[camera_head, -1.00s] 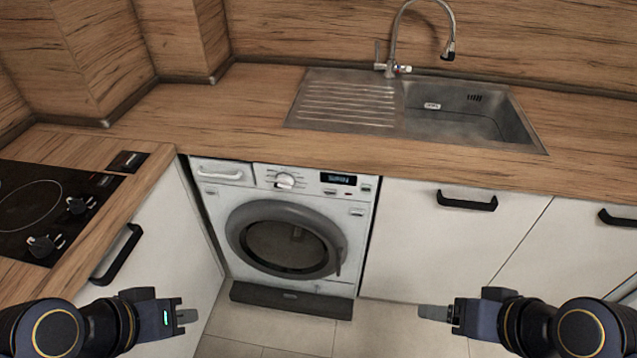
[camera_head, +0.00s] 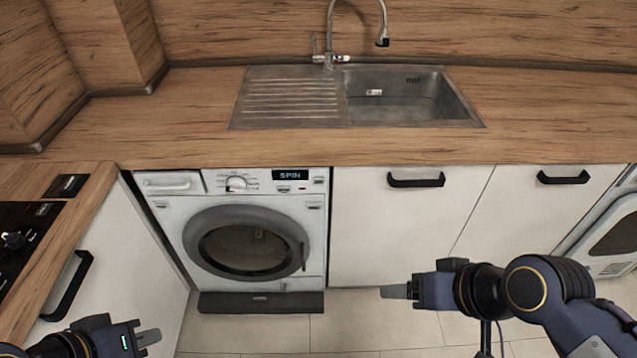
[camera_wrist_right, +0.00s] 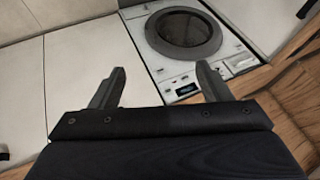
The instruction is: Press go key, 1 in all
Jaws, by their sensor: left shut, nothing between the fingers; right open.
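The washing machine (camera_head: 318,225) stands under the counter, its round door shut. The key labels are too small to read, so I cannot tell which is go. My left gripper (camera_head: 149,338) is shut and empty, low in front of the machine. My right gripper (camera_head: 394,292) is open and empty, right of the machine and apart from it. In the right wrist view the panel (camera_wrist_right: 187,90) appears upside down beyond the open fingers (camera_wrist_right: 160,70).
A wooden counter (camera_head: 200,148) overhangs the panel, with a steel sink (camera_head: 400,115) and tap above. A hob (camera_head: 20,225) is at left. White cabinets with black handles (camera_head: 415,182) flank the machine. Another appliance (camera_head: 610,240) stands at far right. Tiled floor is clear.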

